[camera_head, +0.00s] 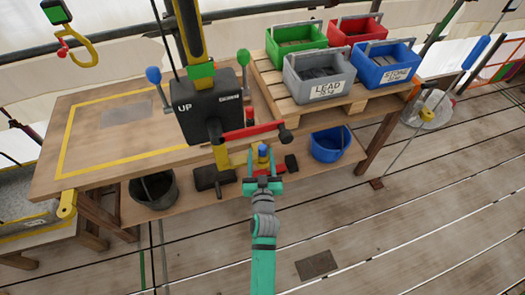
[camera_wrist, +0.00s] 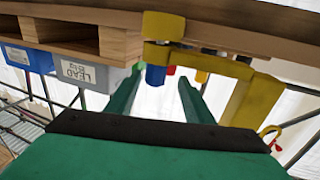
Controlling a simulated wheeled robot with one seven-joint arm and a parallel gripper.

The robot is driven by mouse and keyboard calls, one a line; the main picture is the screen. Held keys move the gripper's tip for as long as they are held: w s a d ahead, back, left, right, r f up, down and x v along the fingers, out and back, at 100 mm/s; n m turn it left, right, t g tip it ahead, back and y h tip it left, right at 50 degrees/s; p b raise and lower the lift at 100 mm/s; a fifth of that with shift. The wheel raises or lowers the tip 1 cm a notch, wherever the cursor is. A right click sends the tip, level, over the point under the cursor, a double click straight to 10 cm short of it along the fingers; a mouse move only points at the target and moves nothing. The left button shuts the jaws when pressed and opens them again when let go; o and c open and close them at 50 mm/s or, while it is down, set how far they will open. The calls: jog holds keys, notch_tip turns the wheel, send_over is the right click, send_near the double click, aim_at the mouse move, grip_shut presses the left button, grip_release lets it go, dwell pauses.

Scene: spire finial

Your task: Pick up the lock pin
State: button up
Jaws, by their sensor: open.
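A small blue-topped piece (camera_head: 263,150) with yellow below it stands by the lower part of the winch; it may be the lock pin, but it is too small to be sure. My gripper (camera_head: 265,165) is open in front of it, with one teal finger to each side in the picture. In the wrist view my gripper (camera_wrist: 158,85) also shows open, with nothing held between the fingers. I cannot tell the remaining distance.
A black winch box (camera_head: 208,105) with a red crank (camera_head: 252,130) stands above my gripper. The wooden bench (camera_head: 105,140) has a lower shelf with a black bucket (camera_head: 153,190) and a blue bucket (camera_head: 328,146). A pallet (camera_head: 305,103) with several bins is at right.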

jog(key=shift+w, duration=0.8)
jog(key=w, duration=0.4)
jog(key=shift+w+d, duration=0.2)
jog(key=shift+d, duration=0.05)
jog(key=shift+w+f, duration=0.1)
jog(key=shift+w, duration=0.5)
jog(key=shift+c, duration=0.5)
jog(key=c, duration=1)
jog(key=shift+c, duration=0.2)
